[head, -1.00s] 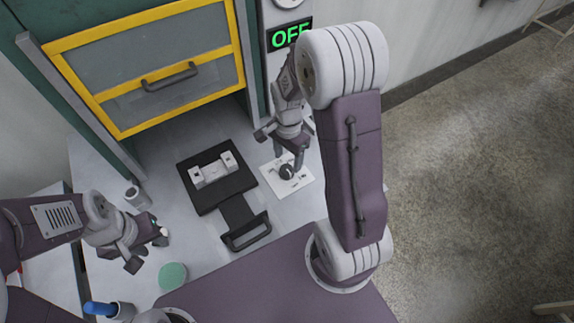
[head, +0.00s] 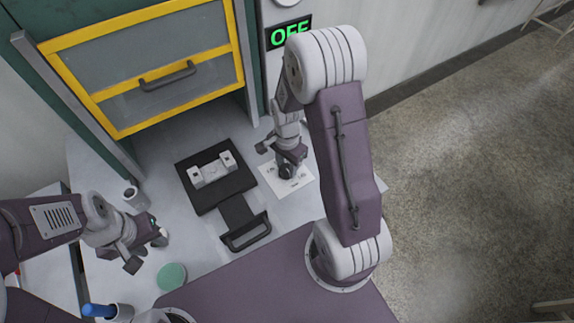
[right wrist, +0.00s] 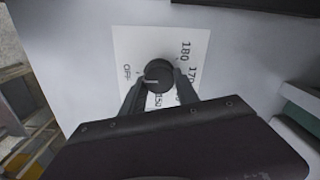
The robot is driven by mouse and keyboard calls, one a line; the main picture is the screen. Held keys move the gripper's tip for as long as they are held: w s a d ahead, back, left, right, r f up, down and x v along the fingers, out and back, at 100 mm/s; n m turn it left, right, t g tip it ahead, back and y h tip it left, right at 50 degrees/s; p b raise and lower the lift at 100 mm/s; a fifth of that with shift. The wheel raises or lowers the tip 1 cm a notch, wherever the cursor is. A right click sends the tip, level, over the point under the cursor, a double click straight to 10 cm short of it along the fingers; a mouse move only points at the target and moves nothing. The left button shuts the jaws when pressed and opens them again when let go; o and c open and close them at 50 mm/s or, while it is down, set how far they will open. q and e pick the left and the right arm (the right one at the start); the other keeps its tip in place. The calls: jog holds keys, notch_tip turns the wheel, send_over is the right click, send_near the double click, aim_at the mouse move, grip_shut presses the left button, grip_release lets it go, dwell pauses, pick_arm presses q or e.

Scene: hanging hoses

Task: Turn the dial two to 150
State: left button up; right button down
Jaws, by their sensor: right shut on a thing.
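The black round dial (right wrist: 158,82) sits on a white card (right wrist: 125,48) printed with OFF, 150, 170 and 180; other marks are hidden by my fingers. Its pale pointer line lies toward the left, on the OFF side. My right gripper (right wrist: 158,76) is shut on the dial, one finger on each side. In the head view, my right gripper (head: 288,168) reaches down onto the card (head: 296,185) and mostly covers the dial. My left gripper (head: 147,252) is open and empty at the lower left, away from the dial.
A green OFF display (head: 289,32) is on the wall panel. A black fixture (head: 233,186) with a white block (head: 213,170) and a handle lies left of the card. A yellow-framed cabinet door (head: 150,70) stands behind. A green disc (head: 172,276) lies near my left gripper.

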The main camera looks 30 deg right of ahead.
jog(key=shift+r+n, duration=0.1)
jog(key=shift+n, duration=0.2)
jog(key=n+p, duration=0.1)
jog(key=n, duration=0.2)
jog(key=shift+w+r, duration=0.1)
jog(key=n+p, duration=0.2)
jog(key=n, duration=0.3)
jog(key=shift+w+a+n, duration=0.1)
jog(key=shift+w+n, duration=0.05)
jog(key=shift+n, duration=0.15)
jog(key=n+p, duration=0.1)
jog(key=n, duration=0.3)
jog(key=shift+a+n+p, duration=0.15)
jog(key=shift+n+p, duration=0.25)
jog(key=shift+n, duration=2)
jog(key=c, duration=0.9)
grip_release()
